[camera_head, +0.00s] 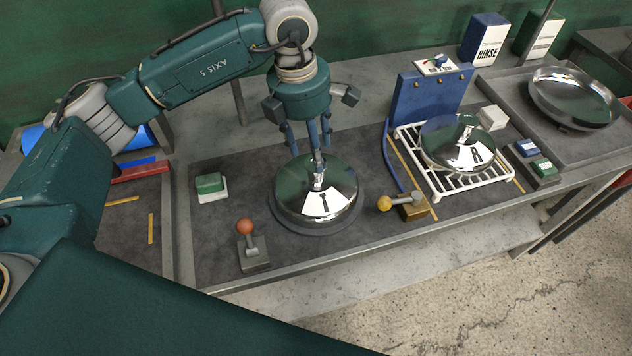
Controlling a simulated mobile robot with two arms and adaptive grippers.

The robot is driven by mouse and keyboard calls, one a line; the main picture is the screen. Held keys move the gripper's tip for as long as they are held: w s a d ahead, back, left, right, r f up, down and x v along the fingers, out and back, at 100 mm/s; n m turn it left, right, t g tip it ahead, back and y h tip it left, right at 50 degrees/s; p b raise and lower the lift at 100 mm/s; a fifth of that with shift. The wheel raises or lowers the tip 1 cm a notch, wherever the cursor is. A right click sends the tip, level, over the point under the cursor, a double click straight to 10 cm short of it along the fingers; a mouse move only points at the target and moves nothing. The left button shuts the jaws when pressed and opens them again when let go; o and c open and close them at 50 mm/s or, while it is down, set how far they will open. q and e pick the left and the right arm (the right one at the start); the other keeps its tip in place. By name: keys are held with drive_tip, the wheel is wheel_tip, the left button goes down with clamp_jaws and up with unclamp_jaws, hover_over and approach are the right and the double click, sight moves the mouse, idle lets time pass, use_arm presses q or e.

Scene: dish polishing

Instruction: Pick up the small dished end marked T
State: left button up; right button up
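A shiny domed dished end (335,205) with a dark T-like mark on its near side lies on a dark round pad (275,222) at the middle of the bench. A small knob stands on its top. My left gripper (309,150) points straight down over this dome, its blue fingers spaced apart, tips close to the knob. Whether any fingertip touches the knob is unclear. A second shiny dome (450,150) with a knob rests on a white rack (485,181) to the right. My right gripper is not in view.
A red-ball lever (246,238) and a yellow-ball lever (400,205) stand near the pad. A green-and-white block (210,186) lies left. A blue upright panel (425,95) stands behind the rack. A large shiny dish (573,98) is in the right tray.

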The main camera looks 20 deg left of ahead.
sight(316, 178)
use_arm(q)
drive_tip(key=shift+f, duration=0.35)
drive_tip(key=shift+d+f+p, duration=0.1)
drive_tip(key=shift+f+p, duration=0.15)
drive_tip(key=shift+p, duration=0.05)
drive_tip(key=f, duration=0.1)
drive_tip(key=f+p, duration=0.1)
drive_tip(key=f, duration=0.1)
drive_tip(key=f+p, duration=0.1)
drive_tip(key=shift+s+d+f, duration=0.1)
drive_tip(key=shift+d+f, duration=0.05)
drive_tip(key=shift+d, duration=0.2)
drive_tip(key=shift+f, duration=0.3)
drive_tip(key=c, duration=0.3)
clamp_jaws()
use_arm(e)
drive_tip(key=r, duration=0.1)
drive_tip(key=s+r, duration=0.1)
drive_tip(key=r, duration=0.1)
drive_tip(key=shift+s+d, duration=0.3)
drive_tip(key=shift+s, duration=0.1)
